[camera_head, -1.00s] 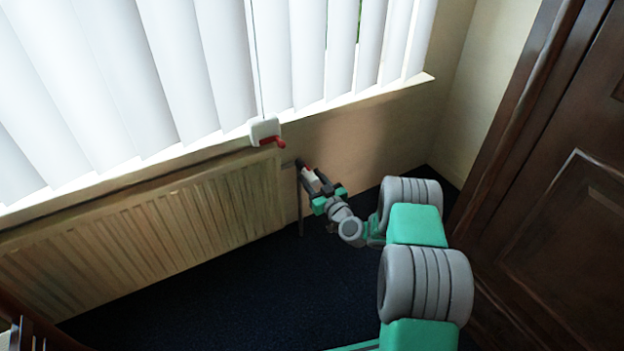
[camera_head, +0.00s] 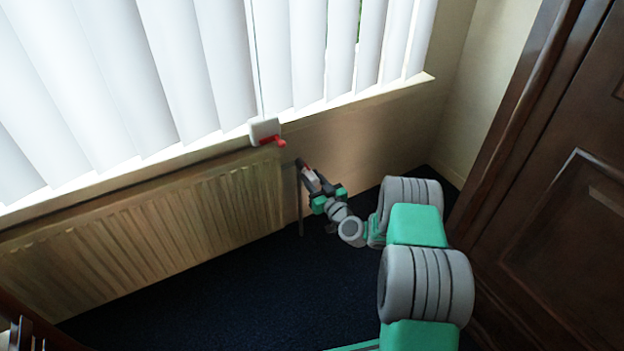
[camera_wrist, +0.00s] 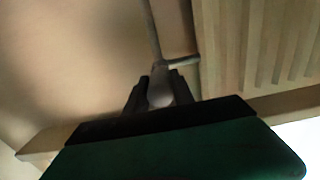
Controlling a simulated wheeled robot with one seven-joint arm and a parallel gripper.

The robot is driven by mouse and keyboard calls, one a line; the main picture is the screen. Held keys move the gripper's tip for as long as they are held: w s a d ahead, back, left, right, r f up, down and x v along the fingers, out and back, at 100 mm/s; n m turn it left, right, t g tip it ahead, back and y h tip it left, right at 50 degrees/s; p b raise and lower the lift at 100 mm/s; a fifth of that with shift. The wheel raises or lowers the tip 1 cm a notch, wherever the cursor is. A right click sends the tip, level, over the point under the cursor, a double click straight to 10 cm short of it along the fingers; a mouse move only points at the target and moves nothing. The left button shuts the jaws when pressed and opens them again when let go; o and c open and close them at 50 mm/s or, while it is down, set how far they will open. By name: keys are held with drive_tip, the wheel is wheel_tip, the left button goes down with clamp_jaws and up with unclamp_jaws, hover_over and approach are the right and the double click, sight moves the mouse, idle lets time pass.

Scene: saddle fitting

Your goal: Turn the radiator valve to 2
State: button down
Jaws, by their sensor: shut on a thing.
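In the wrist view, the rounded pale end of the valve (camera_wrist: 160,93) shows between the two fingertips of my gripper (camera_wrist: 160,88). The fingers hide part of the knob. I cannot read any number or the setting.
A grey pipe (camera_head: 299,210) runs down beside the radiator's right end; the wrist view also shows the pipe (camera_wrist: 153,30). A white box with a red crank (camera_head: 265,131) sits at the sill above. A dark wooden door (camera_head: 560,220) stands at right. Dark carpet (camera_head: 240,290) is clear.

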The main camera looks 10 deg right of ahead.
sight(316, 184)
drive_tip(key=m, duration=0.3)
drive_tip(key=shift+m+b, duration=0.3)
drive_tip(key=shift+m, duration=1.9)
drive_tip(key=c, duration=1.2)
unclamp_jaws()
drive_tip(key=shift+c, duration=0.2)
drive_tip(key=shift+o, duration=0.8)
drive_tip(key=p+v, duration=0.1)
drive_tip(key=v, duration=0.6)
drive_tip(key=shift+s+d+r+p, duration=0.1)
drive_tip(key=shift+s+d+p, duration=0.05)
drive_tip(key=shift+s+p, duration=0.25)
